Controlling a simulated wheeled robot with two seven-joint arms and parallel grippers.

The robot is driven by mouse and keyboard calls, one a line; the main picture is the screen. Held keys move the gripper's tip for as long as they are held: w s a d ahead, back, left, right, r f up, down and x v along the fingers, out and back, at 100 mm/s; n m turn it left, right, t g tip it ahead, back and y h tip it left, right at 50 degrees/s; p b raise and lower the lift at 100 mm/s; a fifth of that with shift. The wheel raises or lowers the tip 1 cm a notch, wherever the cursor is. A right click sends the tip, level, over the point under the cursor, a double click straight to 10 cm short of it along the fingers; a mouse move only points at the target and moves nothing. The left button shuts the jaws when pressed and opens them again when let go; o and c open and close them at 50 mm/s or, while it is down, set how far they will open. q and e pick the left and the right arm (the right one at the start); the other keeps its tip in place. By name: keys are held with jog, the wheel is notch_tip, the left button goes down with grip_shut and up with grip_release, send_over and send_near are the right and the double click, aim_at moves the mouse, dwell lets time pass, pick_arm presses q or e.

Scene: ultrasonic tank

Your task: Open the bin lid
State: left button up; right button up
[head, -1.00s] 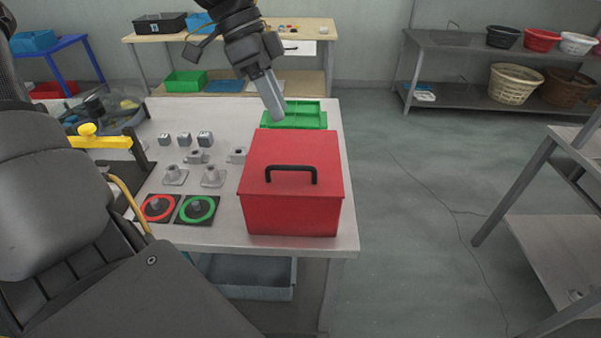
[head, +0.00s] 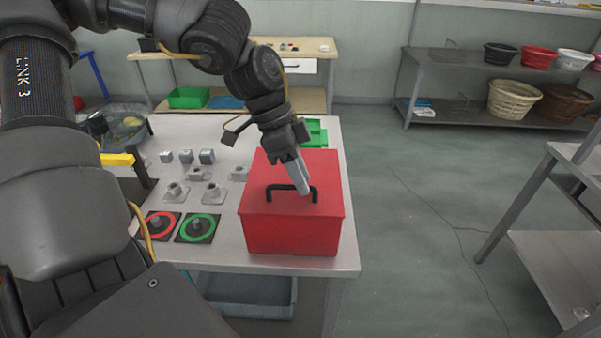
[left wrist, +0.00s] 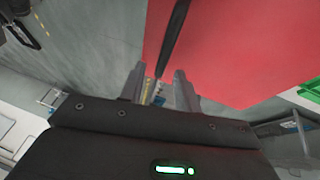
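The red bin (head: 292,234) stands on the near right part of the metal table, with its red lid (head: 328,171) shut flat on top. A black bar handle (head: 270,190) rises from the lid. My left gripper (head: 303,191) points down at the right part of the handle. In the left wrist view, its two fingers (left wrist: 160,76) are apart, and the black handle (left wrist: 178,40) runs into the gap between their tips against the red lid (left wrist: 226,50). I cannot tell whether the fingers touch the handle. My right gripper is not in view.
Left of the bin are a red-ringed pad (head: 158,224), a green-ringed pad (head: 198,227) and several small metal parts. A green tray (head: 316,134) lies behind the bin. The table's right edge is close to the bin, with open floor beyond.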

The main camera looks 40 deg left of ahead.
pick_arm(q)
jog(key=shift+f, duration=0.1)
grip_shut()
dwell(0.4)
